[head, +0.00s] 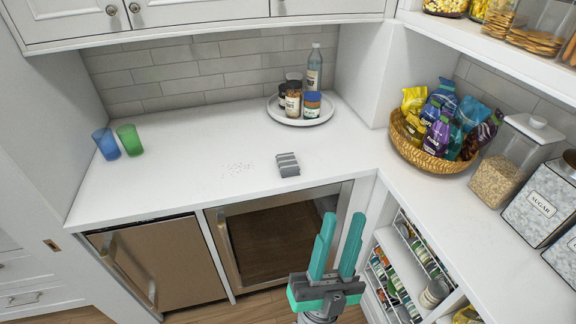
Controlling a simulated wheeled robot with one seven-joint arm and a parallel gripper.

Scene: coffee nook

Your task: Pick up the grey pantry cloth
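The grey pantry cloth (288,165) lies as a small folded, striped bundle on the white counter, a little in from its front edge. My gripper (340,235) is at the lower right of the head view, in front of the counter and nearer to me than the cloth. Its two teal fingers point up and stand apart with nothing between them. The whole cloth is visible, and the gripper is clear of it in the picture.
Blue (106,144) and green (130,140) cups stand at the left. A round tray (300,121) with jars and a bottle (314,68) is behind. A snack basket (412,155) stands right. The counter around the cloth is clear.

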